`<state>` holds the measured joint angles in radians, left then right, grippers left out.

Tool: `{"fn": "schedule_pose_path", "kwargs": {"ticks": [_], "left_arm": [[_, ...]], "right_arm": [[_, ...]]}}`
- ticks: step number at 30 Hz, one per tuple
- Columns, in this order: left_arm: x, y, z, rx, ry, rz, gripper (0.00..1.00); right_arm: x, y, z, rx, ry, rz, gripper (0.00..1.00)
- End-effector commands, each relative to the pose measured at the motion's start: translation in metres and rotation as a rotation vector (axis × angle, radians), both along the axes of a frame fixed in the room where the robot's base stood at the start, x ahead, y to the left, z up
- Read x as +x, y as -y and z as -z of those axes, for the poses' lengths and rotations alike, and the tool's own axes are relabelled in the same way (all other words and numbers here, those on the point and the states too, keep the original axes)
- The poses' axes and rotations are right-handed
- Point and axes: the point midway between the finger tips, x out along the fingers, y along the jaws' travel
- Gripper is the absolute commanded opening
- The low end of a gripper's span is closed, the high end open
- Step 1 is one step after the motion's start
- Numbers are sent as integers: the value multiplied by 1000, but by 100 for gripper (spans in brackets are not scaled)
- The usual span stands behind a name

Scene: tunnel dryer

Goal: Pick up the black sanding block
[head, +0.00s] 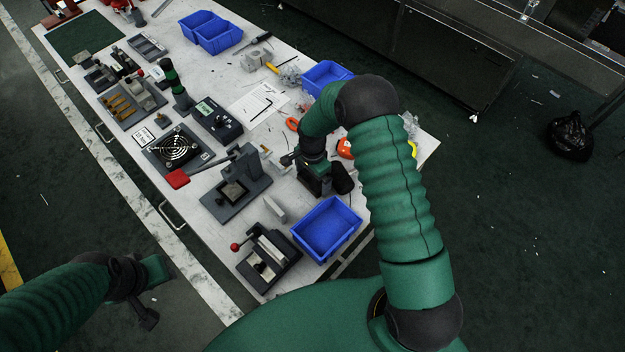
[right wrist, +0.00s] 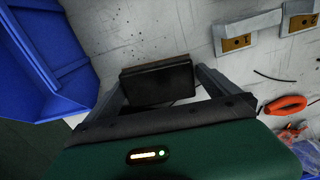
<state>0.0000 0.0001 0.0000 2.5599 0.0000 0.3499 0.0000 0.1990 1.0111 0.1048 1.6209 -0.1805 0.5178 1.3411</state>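The black sanding block (right wrist: 158,84) lies on the white table in the right wrist view. It sits between the two fingers of my right gripper (right wrist: 160,86), with a sliver of table showing between it and the right finger. The gripper is open around it. In the head view my right gripper (head: 318,180) is low over the table, behind a blue bin. The block cannot be made out clearly there. My left gripper (head: 150,292) is empty beside the table's near-left side, over the floor; its finger opening cannot be read.
A blue bin (head: 327,230) stands close to the right gripper; its wall fills the left of the right wrist view (right wrist: 45,60). Metal blocks (right wrist: 237,42) and an orange item (right wrist: 285,105) lie to the right there. Vises and fixtures (head: 268,258) crowd the table's near-left side.

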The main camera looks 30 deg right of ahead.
Motion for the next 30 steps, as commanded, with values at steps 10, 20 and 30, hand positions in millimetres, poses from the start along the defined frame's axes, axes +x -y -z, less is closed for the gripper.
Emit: {"fn": "schedule_pose_path", "kwargs": {"ticks": [10,20,30], "left_arm": [[0,0,0,0,0,0,36],[0,0,1,0,0,0,36],[0,0,5,0,0,0,36]], "right_arm": [[0,1,0,0,0,1,54],[1,2,-8,-1,3,2,43],[1,1,-85,-2,5,0,43]]}}
